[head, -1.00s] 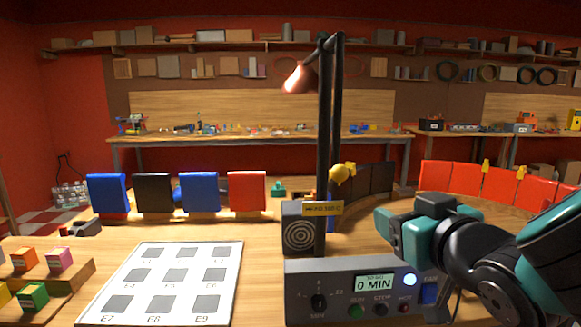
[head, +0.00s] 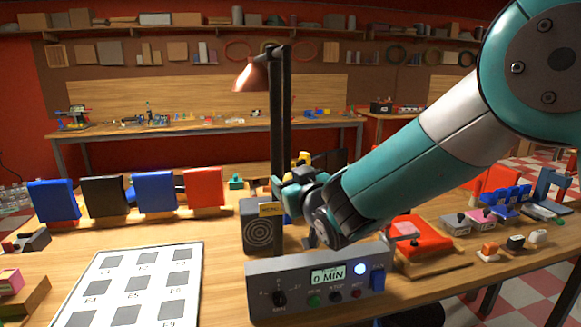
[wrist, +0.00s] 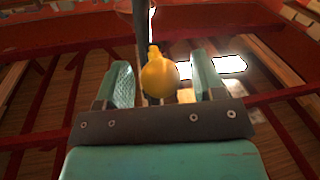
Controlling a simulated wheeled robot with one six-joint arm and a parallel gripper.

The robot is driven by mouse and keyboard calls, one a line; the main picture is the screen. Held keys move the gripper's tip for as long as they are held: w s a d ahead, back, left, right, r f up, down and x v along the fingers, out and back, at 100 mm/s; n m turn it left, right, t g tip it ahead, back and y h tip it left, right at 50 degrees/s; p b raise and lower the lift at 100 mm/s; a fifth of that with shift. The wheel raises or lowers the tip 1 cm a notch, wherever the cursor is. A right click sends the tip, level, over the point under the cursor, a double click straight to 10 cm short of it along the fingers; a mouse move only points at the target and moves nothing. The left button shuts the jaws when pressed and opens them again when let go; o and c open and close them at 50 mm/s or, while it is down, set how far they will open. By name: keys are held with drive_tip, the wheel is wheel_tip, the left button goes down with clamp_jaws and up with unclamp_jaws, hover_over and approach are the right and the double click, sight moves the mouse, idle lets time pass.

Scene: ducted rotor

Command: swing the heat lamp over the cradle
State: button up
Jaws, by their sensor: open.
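The heat lamp has a copper shade (head: 250,77) hanging at the upper left of tall black posts (head: 281,130) in the head view. A round yellow knob (wrist: 159,76) shows in the wrist view, between the two teal fingers of my gripper (wrist: 160,66) in the picture. My gripper is open, with gaps between the knob and both fingers. Whether the knob is inside the jaws or beyond the tips, I cannot tell. In the head view my gripper (head: 287,184) is beside the posts, partly hiding their lower part. I cannot make out which thing is the cradle.
A control box (head: 318,279) reading "0 MIN" stands in front of the posts, beside a grille box (head: 258,232). A white marked board (head: 135,290) lies at left. Coloured panels (head: 155,193) stand behind it.

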drive_tip(key=shift+x, duration=1.05)
drive_tip(key=shift+s, duration=0.1)
drive_tip(key=c, duration=1.1)
drive_tip(key=shift+d, duration=0.25)
clamp_jaws()
drive_tip(key=shift+a, duration=0.25)
